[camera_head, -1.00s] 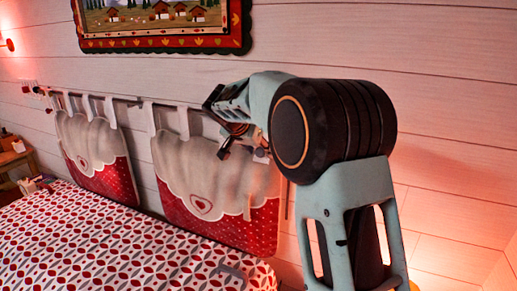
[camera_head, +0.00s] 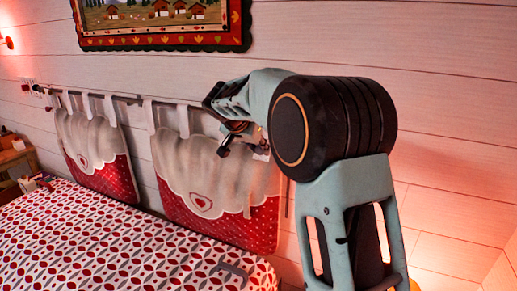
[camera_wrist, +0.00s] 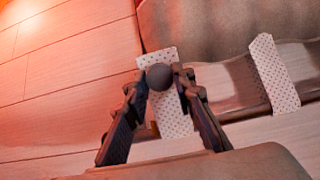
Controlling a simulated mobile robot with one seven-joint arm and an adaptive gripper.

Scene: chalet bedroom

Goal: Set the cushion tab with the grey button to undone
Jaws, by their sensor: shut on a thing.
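The grey button (camera_wrist: 159,77) is a dark round knob near the upper end of a white dotted cushion tab (camera_wrist: 174,122) in the wrist view. My gripper (camera_wrist: 160,75) has one finger on each side of the button and is shut on it. I cannot tell whether the button sits through the tab or on top of it. In the head view my gripper (camera_head: 234,139) is at the upper right of the nearer red and white cushion (camera_head: 258,222), by the wall rail. The tab there is mostly hidden by my arm.
A second dotted tab (camera_wrist: 275,75) is to the right in the wrist view. A farther cushion (camera_head: 110,178) hangs to the left. The patterned bed (camera_head: 120,240) lies below, and a framed picture (camera_head: 165,42) is on the plank wall above.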

